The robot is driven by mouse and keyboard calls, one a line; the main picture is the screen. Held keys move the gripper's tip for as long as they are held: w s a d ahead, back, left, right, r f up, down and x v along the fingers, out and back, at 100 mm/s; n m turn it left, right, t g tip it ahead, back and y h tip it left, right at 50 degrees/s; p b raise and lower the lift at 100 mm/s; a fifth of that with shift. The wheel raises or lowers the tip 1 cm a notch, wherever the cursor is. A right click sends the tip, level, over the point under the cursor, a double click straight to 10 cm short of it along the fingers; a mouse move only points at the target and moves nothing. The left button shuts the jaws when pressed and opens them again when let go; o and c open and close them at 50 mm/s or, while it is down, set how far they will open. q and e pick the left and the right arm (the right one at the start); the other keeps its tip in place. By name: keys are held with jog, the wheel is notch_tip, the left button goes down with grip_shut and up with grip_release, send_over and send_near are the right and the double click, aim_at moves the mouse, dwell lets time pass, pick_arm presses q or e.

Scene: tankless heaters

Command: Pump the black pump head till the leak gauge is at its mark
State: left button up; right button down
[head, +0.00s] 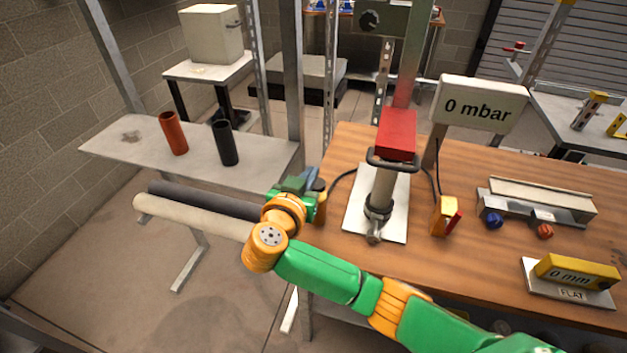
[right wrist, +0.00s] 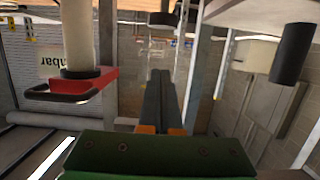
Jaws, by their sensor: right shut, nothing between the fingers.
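The pump stands on a white plate (head: 361,215) on the wooden bench, with a pale upright cylinder (head: 383,190), a red slab on top (head: 397,135) and a black loop handle (head: 378,166) at the slab's near edge. The red slab (right wrist: 97,88) and black handle (right wrist: 60,95) show inverted at the left of the right wrist view. The gauge sign (head: 478,104) behind the pump reads 0 mbar; no mark can be made out. My right gripper (head: 296,182) is shut and empty, left of the pump and apart from it. Its closed fingers show in the wrist view (right wrist: 160,82). My left gripper is out of view.
A yellow 0 mm gauge (head: 577,270) stands at the bench's right front. A bracket (head: 540,198) with blue and red knobs lies behind it. A small yellow block (head: 444,215) sits right of the pump. Red (head: 173,133) and black (head: 225,143) cups stand on a grey shelf at left.

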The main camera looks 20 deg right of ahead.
aim_at(317, 185)
jog(key=f, duration=0.1)
jog(key=w+d+f, duration=0.1)
jog(key=w+f, duration=0.1)
jog(key=f, duration=0.1)
jog(key=shift+d, duration=0.15)
jog(key=shift+f, duration=0.3)
